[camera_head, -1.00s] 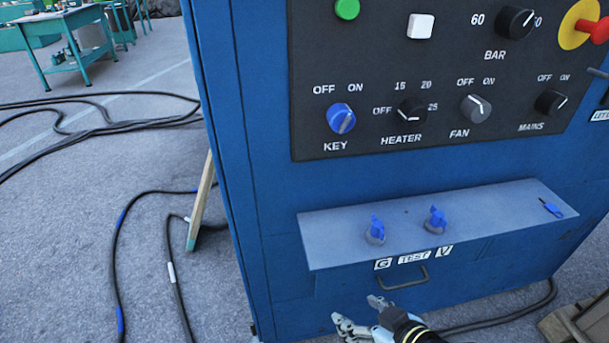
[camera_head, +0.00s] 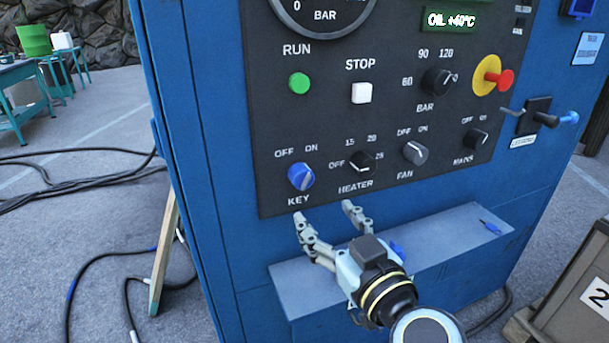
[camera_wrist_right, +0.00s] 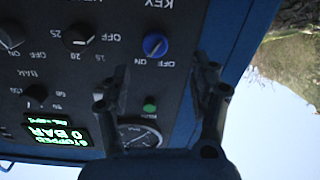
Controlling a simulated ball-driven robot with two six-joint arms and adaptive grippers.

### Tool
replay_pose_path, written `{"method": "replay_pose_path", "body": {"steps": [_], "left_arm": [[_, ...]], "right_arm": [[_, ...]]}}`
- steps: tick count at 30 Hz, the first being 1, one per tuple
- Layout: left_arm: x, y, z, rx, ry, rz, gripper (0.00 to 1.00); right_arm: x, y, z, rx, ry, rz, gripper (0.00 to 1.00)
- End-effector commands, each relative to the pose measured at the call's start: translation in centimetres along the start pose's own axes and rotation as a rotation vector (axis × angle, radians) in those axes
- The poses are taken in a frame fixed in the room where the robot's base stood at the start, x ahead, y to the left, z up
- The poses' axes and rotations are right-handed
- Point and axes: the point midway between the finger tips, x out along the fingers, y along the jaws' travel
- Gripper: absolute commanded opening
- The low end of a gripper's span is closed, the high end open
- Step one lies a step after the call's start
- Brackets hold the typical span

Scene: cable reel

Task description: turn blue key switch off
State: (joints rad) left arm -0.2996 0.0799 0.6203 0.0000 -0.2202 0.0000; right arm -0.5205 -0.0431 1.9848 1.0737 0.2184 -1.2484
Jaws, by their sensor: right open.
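The blue key switch (camera_head: 301,177) is a round knob with a pale line, on the dark panel above the KEY label. OFF is printed at its upper left and ON at its upper right; the line seems to lean toward ON. My right gripper (camera_head: 323,211) is open and empty, fingers pointing up at the panel, just below and right of the knob and not visibly gripping it. In the right wrist view, which is upside down, the knob (camera_wrist_right: 155,45) shows beyond and between the open fingers (camera_wrist_right: 163,72). My left gripper is not in view.
The heater knob (camera_head: 361,161) is close to the right of the key switch, then the fan knob (camera_head: 415,152) and mains knob (camera_head: 476,139). A grey shelf (camera_head: 300,289) juts out below the panel. A crate (camera_head: 575,280) stands at the lower right.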

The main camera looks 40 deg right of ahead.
Motion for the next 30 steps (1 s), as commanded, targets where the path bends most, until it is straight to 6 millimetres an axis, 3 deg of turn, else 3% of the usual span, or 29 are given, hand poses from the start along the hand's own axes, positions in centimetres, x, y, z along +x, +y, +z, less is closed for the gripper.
{"method": "replay_pose_path", "body": {"steps": [5,18,24,30], "left_arm": [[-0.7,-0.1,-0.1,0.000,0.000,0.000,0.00],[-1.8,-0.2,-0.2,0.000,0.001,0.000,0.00],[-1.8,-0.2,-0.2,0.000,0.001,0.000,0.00],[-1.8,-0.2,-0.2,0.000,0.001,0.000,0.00]], "right_arm": [[1.4,0.7,-1.1,0.000,0.016,0.027,0.62],[9.4,0.8,-1.0,0.000,0.014,0.025,0.62],[10.7,0.8,-0.9,0.001,0.012,0.025,0.62],[10.8,0.8,-0.9,0.001,0.012,0.025,0.62]]}}
